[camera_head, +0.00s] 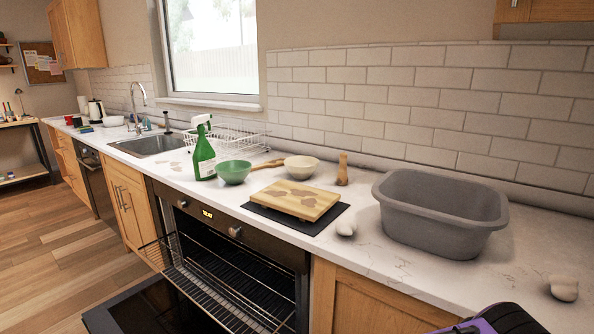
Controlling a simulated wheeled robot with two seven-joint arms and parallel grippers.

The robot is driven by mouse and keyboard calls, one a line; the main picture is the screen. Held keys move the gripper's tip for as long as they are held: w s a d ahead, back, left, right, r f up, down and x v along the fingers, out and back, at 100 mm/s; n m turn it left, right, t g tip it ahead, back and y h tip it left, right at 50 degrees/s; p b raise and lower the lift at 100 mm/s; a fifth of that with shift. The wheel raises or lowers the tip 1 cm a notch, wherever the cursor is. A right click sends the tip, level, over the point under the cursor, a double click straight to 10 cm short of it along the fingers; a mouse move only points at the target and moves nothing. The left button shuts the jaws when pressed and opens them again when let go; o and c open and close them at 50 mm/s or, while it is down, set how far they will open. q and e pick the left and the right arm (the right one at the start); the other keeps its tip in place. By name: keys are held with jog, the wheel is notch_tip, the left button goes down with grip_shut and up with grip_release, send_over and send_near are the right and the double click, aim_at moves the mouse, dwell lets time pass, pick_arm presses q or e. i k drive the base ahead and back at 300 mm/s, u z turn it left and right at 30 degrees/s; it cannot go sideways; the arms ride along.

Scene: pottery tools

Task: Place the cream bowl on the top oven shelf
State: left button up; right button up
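The cream bowl (302,168) stands upright on the white counter, right of the green bowl (233,173) and behind the wooden board. The oven (236,231) is below the counter with its door (128,306) folded down. A wire top shelf (207,294) sticks out of the oven opening. I see nothing lying on the visible part of the shelf. The inside of the oven is dark. A purple and black part (492,322) at the bottom right edge seems to be mine. No gripper fingers show.
A green spray bottle (203,152), a wooden board (294,200) on a dark mat, a wooden shaker (342,169) and a large grey tub (440,216) stand on the counter. A dish rack (235,138) and sink (150,146) are farther left. Floor is clear at left.

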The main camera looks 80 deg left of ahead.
aim_at(235, 272)
jog(key=u, duration=1.7)
